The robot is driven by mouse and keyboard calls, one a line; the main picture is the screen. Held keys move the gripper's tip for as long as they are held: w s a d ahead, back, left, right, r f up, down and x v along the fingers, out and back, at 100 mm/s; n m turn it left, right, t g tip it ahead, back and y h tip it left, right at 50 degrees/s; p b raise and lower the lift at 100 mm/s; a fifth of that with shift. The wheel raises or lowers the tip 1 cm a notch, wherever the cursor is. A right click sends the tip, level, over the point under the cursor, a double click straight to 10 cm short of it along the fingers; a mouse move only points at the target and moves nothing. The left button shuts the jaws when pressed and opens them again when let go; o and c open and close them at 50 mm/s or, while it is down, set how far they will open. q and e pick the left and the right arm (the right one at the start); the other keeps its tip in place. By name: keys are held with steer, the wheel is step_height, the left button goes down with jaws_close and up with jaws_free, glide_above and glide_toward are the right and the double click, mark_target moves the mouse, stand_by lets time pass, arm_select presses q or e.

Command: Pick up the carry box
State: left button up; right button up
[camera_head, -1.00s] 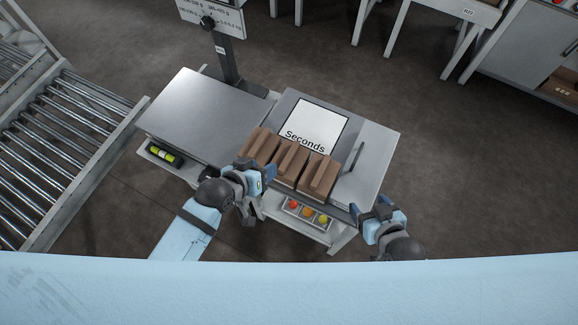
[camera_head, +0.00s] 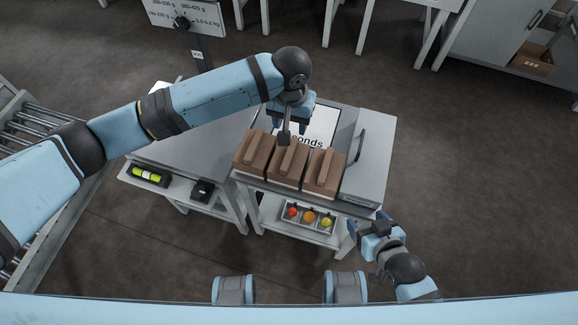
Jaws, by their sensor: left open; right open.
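Three brown carry boxes with raised handles stand side by side along the table's front edge: a left one (camera_head: 250,158), a middle one (camera_head: 286,168) and a right one (camera_head: 322,178). My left gripper (camera_head: 289,128) is open, above and just behind the middle box, pointing down. It holds nothing, and I cannot tell whether it touches the handle. My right gripper (camera_head: 367,220) is open and empty, in front of the table's right corner, apart from the boxes.
A white "Seconds" sheet (camera_head: 320,122) lies behind the boxes, partly hidden by my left gripper. A black handle (camera_head: 361,145) stands at the right. Below, a small tray (camera_head: 308,229) holds coloured balls. A roller conveyor (camera_head: 30,125) is at the left. Floor on the right is clear.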

arm_select(q)
glide_above(289, 153)
step_height(289, 153, down, 8)
steer(key=shift+d, duration=0.15)
steer(key=shift+f+b, duration=0.35)
steer(key=shift+f, duration=2.5)
jaws_close()
